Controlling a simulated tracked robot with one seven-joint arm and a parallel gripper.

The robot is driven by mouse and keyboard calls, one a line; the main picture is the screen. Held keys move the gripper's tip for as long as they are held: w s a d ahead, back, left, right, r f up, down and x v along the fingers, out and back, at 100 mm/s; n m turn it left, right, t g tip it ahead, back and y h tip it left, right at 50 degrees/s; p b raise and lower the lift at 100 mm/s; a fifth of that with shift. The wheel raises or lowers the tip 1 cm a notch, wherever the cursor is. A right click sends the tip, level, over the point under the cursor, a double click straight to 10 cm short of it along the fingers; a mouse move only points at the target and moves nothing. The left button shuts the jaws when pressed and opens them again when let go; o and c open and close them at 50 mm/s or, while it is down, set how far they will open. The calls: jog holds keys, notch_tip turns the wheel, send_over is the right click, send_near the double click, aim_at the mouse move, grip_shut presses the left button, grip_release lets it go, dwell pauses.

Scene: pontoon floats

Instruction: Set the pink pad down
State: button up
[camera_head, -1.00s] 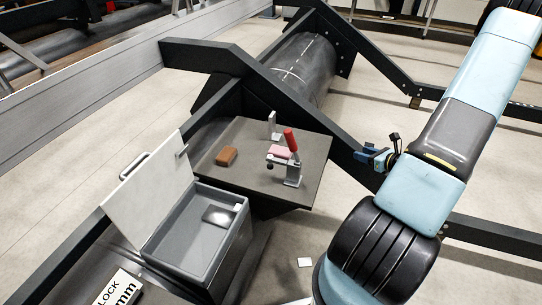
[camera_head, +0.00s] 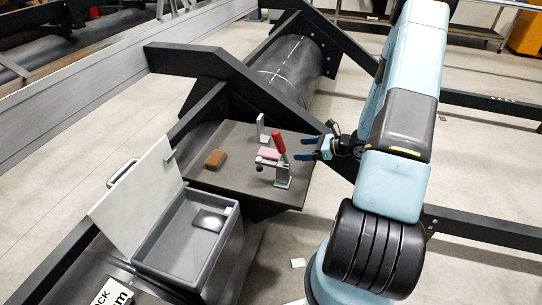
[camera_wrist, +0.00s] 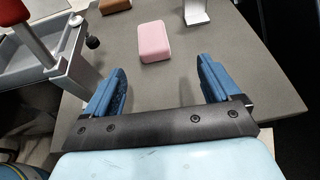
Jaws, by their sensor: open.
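The pink pad (camera_head: 267,153) lies on the dark tabletop (camera_head: 232,180), partly behind the red-handled clamp in the head view. In the wrist view the pink pad (camera_wrist: 154,41) is a rounded block lying flat, just ahead of my fingertips and roughly centred between them. My gripper (camera_head: 307,149) is at the right edge of the tabletop, pointing left. Its blue fingers are wide apart in the wrist view (camera_wrist: 161,68), with nothing between them. They do not touch the pad.
The clamp (camera_head: 282,174) stands close to the pad; its red handle (camera_head: 279,144) sticks up. A small grey bracket (camera_head: 262,128) stands behind, and a brown block (camera_head: 215,159) lies left. A grey box (camera_head: 180,275) with its lid raised is nearer. Dark beams (camera_head: 205,62) run behind the tabletop.

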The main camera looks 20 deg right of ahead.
aim_at(268, 152)
jog(key=shift+w+a+f+n+g, duration=0.1)
jog(key=shift+w+a+n+g, duration=0.1)
jog(key=shift+a, duration=0.3)
jog(key=shift+w+a+n+g, duration=0.1)
jog(key=shift+a+g, duration=0.1)
jog(key=shift+a, duration=0.25)
jog(key=x, duration=1.3)
jog(key=shift+a+r, duration=0.25)
jog(key=shift+a, duration=0.1)
jog(key=c, duration=1.1)
jog(key=shift+r, duration=0.1)
jog(key=shift+c, duration=0.2)
